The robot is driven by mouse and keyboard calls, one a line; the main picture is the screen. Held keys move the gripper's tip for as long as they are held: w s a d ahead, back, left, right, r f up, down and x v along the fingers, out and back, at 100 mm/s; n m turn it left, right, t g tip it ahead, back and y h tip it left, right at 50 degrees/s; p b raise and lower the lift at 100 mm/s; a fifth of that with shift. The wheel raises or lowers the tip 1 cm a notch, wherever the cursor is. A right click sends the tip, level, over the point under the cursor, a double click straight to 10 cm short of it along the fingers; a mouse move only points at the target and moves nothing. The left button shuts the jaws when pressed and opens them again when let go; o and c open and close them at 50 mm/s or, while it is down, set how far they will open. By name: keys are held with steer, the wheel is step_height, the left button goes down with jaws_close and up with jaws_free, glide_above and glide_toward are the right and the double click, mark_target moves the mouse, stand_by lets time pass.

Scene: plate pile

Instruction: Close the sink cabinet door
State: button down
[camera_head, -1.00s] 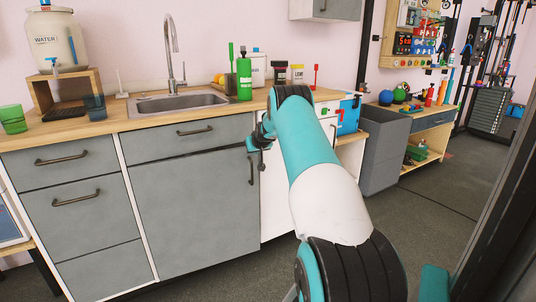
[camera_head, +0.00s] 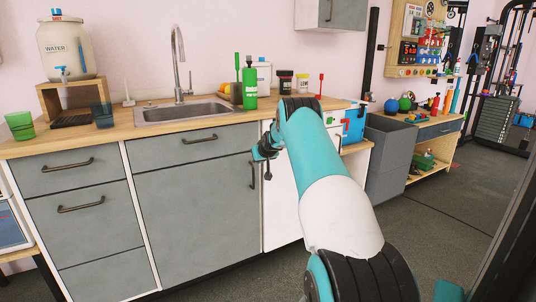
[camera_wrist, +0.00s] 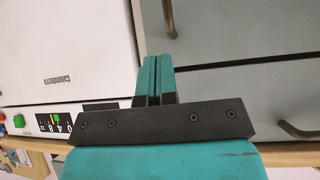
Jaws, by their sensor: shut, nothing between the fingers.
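The sink cabinet door (camera_head: 200,215) is the large grey panel below a grey drawer front (camera_head: 190,145) and the sink. In the head view it looks flush with the cabinet face. Its dark vertical handle (camera_head: 253,173) is near its right edge. My gripper (camera_head: 262,157) is in front of the cabinet's upper right, just beside the handle. In the wrist view the door (camera_wrist: 240,30) is at upper right with its handle (camera_wrist: 170,18) at the top. My gripper's teal fingers (camera_wrist: 155,75) are shut together and empty. Whether they touch the door I cannot tell.
A white appliance (camera_wrist: 65,50) stands right of the door. The sink (camera_head: 185,110) and several bottles are on the wooden counter (camera_head: 100,133). A grey bin (camera_head: 392,160) stands farther right. Open floor (camera_head: 450,215) lies to the right.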

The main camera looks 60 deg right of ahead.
steer(key=s+f+v, duration=0.1)
steer(key=v, duration=1.1)
steer(key=w+a+r+n+y, duration=0.2)
steer(key=w+a+r, duration=0.1)
steer(key=a, duration=0.9)
steer(key=w+a+r+n+y, duration=0.2)
steer(key=a+r, duration=0.1)
steer(key=a, duration=0.9)
steer(key=s+a+r+n+g+y, duration=0.1)
steer(key=s+a+r+n+y, duration=0.15)
steer(key=a, duration=0.65)
steer(key=s+a+r+n+g+y, duration=0.1)
steer(key=s+a, duration=0.2)
steer(key=a, duration=0.7)
steer(key=s+a+r+n+g+y, duration=0.2)
steer(key=s+a+n+g, duration=0.1)
steer(key=s+a, duration=1)
steer(key=s+a+n+g+p, duration=0.1)
steer(key=s+a+n+g, duration=0.15)
steer(key=s, duration=0.45)
steer(key=s+a+n+g+p, duration=0.1)
steer(key=s+a, duration=0.2)
steer(key=s, duration=0.5)
step_height(320, 180, up, 18)
steer(key=p, duration=1.8)
steer(key=shift+w+d, duration=0.15)
steer(key=shift+w, duration=0.2)
